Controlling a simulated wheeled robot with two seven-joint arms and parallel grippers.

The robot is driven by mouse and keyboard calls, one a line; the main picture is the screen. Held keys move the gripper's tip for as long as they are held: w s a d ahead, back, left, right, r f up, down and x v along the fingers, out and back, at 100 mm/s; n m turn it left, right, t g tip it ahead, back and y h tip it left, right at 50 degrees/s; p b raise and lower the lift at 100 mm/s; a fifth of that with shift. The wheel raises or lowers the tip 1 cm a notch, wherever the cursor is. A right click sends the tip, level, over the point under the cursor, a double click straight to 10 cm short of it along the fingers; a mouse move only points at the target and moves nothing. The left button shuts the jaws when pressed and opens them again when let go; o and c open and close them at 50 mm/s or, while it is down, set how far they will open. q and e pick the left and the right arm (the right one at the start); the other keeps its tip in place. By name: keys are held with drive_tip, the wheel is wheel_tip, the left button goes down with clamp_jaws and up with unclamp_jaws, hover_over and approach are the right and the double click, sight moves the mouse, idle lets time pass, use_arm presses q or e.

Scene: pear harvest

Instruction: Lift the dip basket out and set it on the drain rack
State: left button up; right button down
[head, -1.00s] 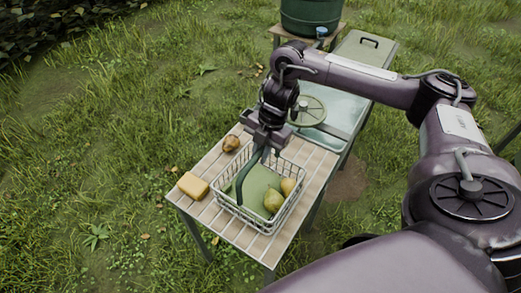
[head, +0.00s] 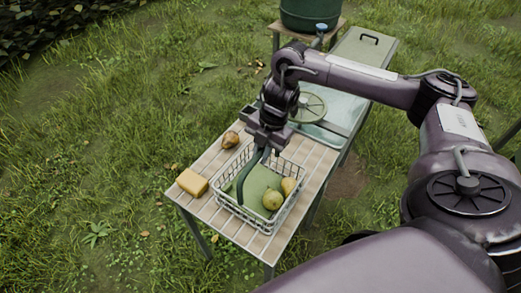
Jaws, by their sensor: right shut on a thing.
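The dip basket (head: 266,221) is a wire basket with a green inside and a dark arched handle. It sits on the slatted wooden drain rack (head: 232,231), or so close above it that I see no gap. Several yellow-green pears (head: 272,200) lie at its right side. My right gripper (head: 266,148) is above the basket's far side, shut on the top of the handle; its fingertips are partly hidden by the wrist. My left gripper is out of view.
A yellow sponge-like block (head: 192,183) and a brown pear (head: 230,139) lie on the rack beside the basket. Behind is a water-filled trough (head: 345,108) with a round green wheel (head: 309,107). A green barrel (head: 311,14) stands on a small table at the back. Grass surrounds everything.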

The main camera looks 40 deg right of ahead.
drive_tip(key=shift+s+f, duration=0.1)
idle(0.3)
drive_tip(key=c, duration=1.3)
unclamp_jaws()
drive_tip(key=shift+s+f, duration=0.1)
drive_tip(key=v, duration=0.2)
drive_tip(key=shift+d+r+b, duration=0.15)
drive_tip(key=shift+r+b, duration=0.15)
drive_tip(key=shift+b, duration=0.1)
drive_tip(key=p+v, duration=0.2)
drive_tip(key=v, duration=0.3)
drive_tip(key=shift+r, duration=0.2)
drive_tip(key=shift+f, duration=0.1)
